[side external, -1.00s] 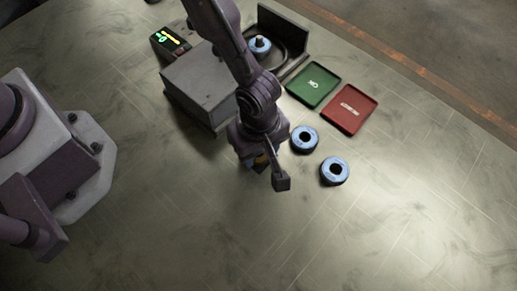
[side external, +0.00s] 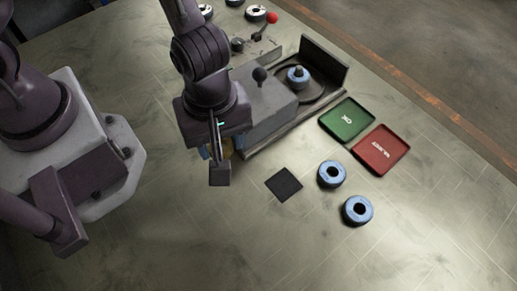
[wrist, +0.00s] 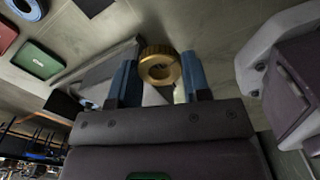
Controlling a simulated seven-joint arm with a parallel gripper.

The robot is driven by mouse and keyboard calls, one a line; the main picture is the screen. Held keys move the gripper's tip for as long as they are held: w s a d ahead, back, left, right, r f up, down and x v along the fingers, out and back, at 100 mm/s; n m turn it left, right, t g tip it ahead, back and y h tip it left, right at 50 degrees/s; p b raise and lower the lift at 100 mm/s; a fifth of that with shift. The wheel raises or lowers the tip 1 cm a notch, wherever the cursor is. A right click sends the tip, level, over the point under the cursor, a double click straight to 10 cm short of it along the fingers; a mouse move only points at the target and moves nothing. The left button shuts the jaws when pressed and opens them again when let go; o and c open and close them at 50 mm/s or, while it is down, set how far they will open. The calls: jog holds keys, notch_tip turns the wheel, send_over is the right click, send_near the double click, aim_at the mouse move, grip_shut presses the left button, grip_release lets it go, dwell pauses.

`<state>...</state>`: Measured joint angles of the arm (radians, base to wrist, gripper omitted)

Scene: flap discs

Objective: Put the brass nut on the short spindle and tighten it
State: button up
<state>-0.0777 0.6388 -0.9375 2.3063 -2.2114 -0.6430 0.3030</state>
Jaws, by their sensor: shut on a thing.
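The brass nut (wrist: 160,50) is a gold ring with a ribbed rim, held between the two blue fingers of my gripper (wrist: 158,80) in the wrist view. In the side view my gripper (side external: 221,152) hangs left of the grey block, and only a bit of the nut (side external: 228,148) shows beside it. A short spindle (side external: 298,70) sticks up through a blue-rimmed flap disc (side external: 298,82) in a dark round fixture at the back. It has no nut visible on it. The held nut is well apart from this spindle.
A grey block (side external: 270,103) with a black knob stands between my gripper and the spindle, with a dark upright plate (side external: 325,62) behind the spindle. The green OK tray (side external: 347,119), red tray (side external: 381,150), two loose discs and a black pad (side external: 284,184) lie right.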

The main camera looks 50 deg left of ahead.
jog(key=s+a+r, duration=0.1)
jog(key=s+a, duration=0.1)
jog(key=n, duration=0.1)
send_over(300, 66)
jog(key=shift+d+f, duration=0.1)
jog(key=shift+f, duration=0.8)
jog(key=shift+r+m, duration=0.1)
jog(key=shift+m, duration=0.2)
jog(key=shift+s+f+m, duration=0.1)
jog(key=shift+f+m, duration=0.1)
jog(key=shift+m, duration=0.1)
jog(key=shift+f, duration=1.6)
jog(key=shift+f, duration=1)
jog(key=shift+f, duration=0.7)
